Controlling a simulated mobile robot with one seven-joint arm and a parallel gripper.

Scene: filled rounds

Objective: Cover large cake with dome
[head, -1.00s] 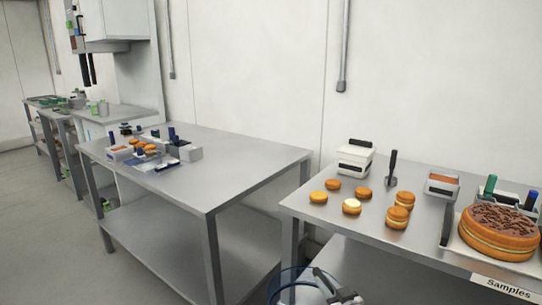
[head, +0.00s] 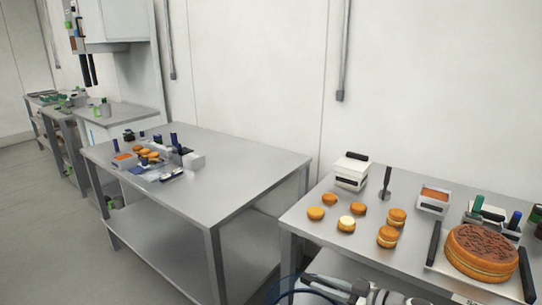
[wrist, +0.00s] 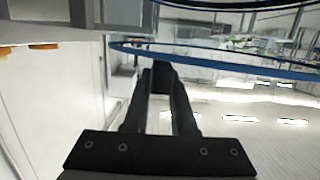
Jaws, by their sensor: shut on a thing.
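The large cake (head: 481,254) is round, with an orange-brown side, a pale filling layer and a brown top. It sits uncovered on a light tray (head: 440,262) with dark handles, on the right table. In the wrist view, my gripper (wrist: 160,72) is shut on the clear dome, whose blue rim (wrist: 215,57) curves across the picture. Its exact grip point is hard to see. In the head view, only part of the blue rim (head: 283,281) shows at the bottom edge, left of and apart from the cake. My gripper's fingertips are not clear there.
Several small filled rounds (head: 346,223) lie on the right table, left of the cake. A white box (head: 351,171), an orange-filled container (head: 434,197) and bottles stand behind.

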